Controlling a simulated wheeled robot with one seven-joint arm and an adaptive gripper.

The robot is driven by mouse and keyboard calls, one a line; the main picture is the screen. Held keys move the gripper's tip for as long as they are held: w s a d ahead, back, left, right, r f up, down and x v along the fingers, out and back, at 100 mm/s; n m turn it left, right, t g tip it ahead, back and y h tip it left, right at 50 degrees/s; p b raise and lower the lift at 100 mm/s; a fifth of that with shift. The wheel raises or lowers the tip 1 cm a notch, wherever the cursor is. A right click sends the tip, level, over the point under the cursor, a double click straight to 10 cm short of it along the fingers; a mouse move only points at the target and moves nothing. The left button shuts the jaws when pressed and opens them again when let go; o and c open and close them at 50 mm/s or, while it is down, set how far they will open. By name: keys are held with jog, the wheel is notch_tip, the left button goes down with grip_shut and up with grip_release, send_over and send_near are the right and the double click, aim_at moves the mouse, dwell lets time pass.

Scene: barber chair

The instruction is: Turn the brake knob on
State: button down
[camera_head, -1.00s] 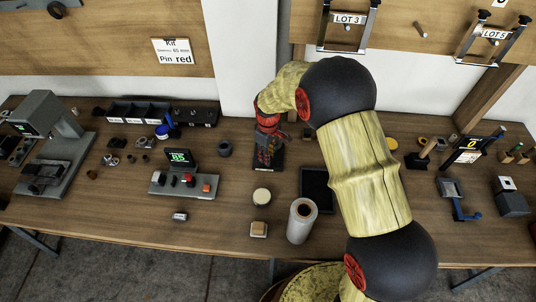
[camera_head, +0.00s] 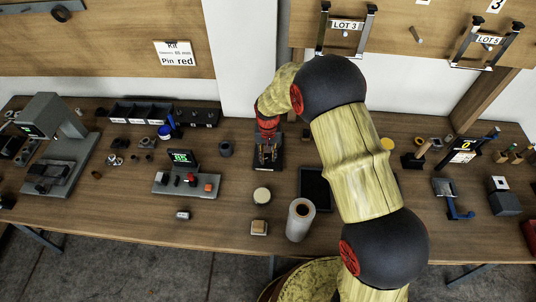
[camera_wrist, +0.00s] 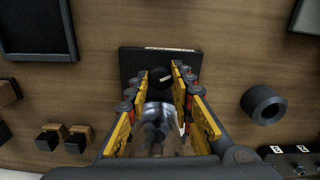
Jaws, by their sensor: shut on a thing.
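A dark flat base (camera_head: 267,167) lies on the workbench under my gripper; it also shows in the wrist view (camera_wrist: 130,65). A round black knob (camera_wrist: 159,76) with a pale mark on its top stands on this base, between my fingertips. My gripper (camera_wrist: 163,77) points down with its yellow-sided fingers on both sides of the knob, shut on it. In the head view my gripper (camera_head: 268,154) is over the base and hides the knob. A blurred silvery shape sits between the fingers nearer the wrist camera; I cannot tell what it is.
A black tray (camera_head: 315,188) lies right of the base. A white roll (camera_head: 300,220) and a round pale-topped piece (camera_head: 262,195) stand in front. A dark ring (camera_head: 225,148) and a control box with a green display (camera_head: 182,157) are to the left. The wall rises behind.

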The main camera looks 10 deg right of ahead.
aim_at(268, 157)
jog(key=m+p, duration=0.1)
jog(key=m, duration=0.4)
jog(key=shift+m, duration=0.3)
dwell(0.4)
jog(key=c, duration=1.5)
grip_release()
jog(key=shift+c, duration=0.2)
notch_tip(268, 157, up, 12)
